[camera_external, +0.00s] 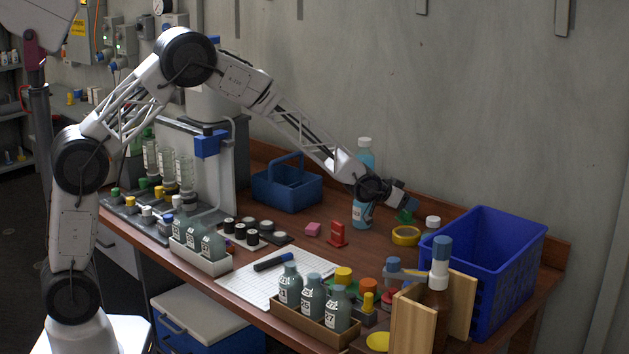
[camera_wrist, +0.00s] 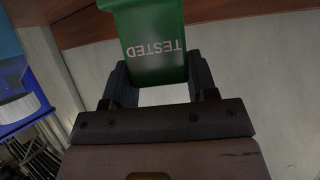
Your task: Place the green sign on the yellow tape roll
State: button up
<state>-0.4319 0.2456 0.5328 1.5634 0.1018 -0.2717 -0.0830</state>
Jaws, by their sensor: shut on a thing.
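The green sign (camera_wrist: 152,45) sits between the two fingers of my gripper (camera_wrist: 153,82) in the wrist view, with the word "TESTED" readable on its face. My gripper is shut on it. In the external view, my gripper (camera_external: 405,205) and the green sign (camera_external: 404,217) are at the back right of the table, beside the light-blue bottle. The yellow tape roll (camera_external: 405,236) lies flat on the table just below the sign in the picture. The sign appears raised above the table and apart from the roll. The roll is not seen in the wrist view.
A blue crate (camera_external: 490,262) is at the right. A red sign (camera_external: 338,236) and a pink block (camera_external: 312,229) are left of the roll.

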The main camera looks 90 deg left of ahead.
aim_at(404, 210)
jog(key=shift+w+a, duration=0.15)
jog(key=shift+w, duration=0.25)
jog(key=shift+f, duration=0.1)
jog(key=shift+f, duration=1.7)
jog(key=shift+f, duration=0.15)
jog(key=o, duration=0.9)
jog(key=shift+r, duration=0.2)
jog(key=shift+s+d+r, duration=0.25)
jog(key=shift+s+r, duration=0.1)
jog(key=shift+s, duration=0.25)
jog(key=v, duration=1)
jog(key=shift+s, duration=0.25)
